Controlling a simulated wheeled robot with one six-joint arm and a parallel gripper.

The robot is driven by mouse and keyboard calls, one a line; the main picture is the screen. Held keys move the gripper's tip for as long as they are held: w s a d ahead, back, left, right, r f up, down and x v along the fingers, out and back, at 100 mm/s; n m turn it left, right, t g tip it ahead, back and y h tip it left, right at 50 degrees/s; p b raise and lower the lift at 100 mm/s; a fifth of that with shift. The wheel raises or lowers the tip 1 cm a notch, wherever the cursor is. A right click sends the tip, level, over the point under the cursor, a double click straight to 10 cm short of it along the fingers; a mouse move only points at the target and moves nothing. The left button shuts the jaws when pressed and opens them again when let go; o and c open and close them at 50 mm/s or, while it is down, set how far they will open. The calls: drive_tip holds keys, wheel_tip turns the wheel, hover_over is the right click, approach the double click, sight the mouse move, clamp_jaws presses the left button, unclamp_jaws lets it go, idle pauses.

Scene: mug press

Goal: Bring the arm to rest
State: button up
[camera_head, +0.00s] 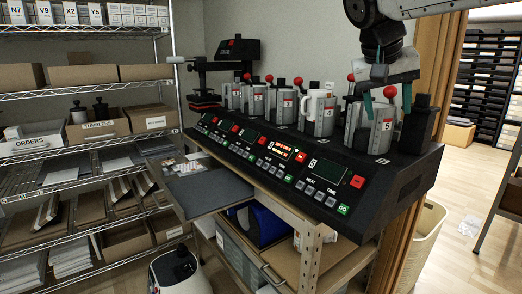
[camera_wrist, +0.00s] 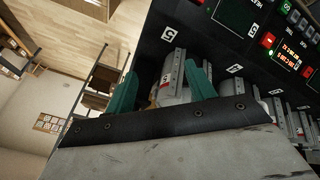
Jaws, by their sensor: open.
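My gripper (camera_head: 387,103) is at the upper right in the head view, over the mug press station marked 5 (camera_head: 377,136). Its two teal fingers are apart, one towards each side of that station's grey clamp. In the wrist view the open fingers (camera_wrist: 162,85) show with the clamp between and beyond them. I cannot tell whether the fingers touch the clamp, and I see no mug held in them. A white mug (camera_head: 318,105) sits at station 4 of the black mug press (camera_head: 400,184); its print is too small to read.
More clamps with red knobs stand left of the mug. A flat heat press (camera_head: 205,85) stands at the back left. A wire shelf (camera_head: 95,95) with boxes fills the left. A dark board (camera_head: 205,190) juts out in front. A beige bin (camera_head: 428,232) stands at the right.

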drive_tip(key=s+f+n+g+y, duration=0.1)
drive_tip(key=s+f+y, duration=0.1)
drive_tip(key=s+f, duration=0.8)
drive_tip(key=s+f+n+g+y, duration=0.1)
drive_tip(key=s+f+n+y, duration=0.1)
drive_tip(key=s+f, duration=0.9)
drive_tip(key=s, duration=0.6)
drive_tip(key=shift+s+d+f, duration=0.15)
drive_tip(key=shift+s+d, duration=0.2)
drive_tip(key=shift+d, duration=0.05)
idle(0.3)
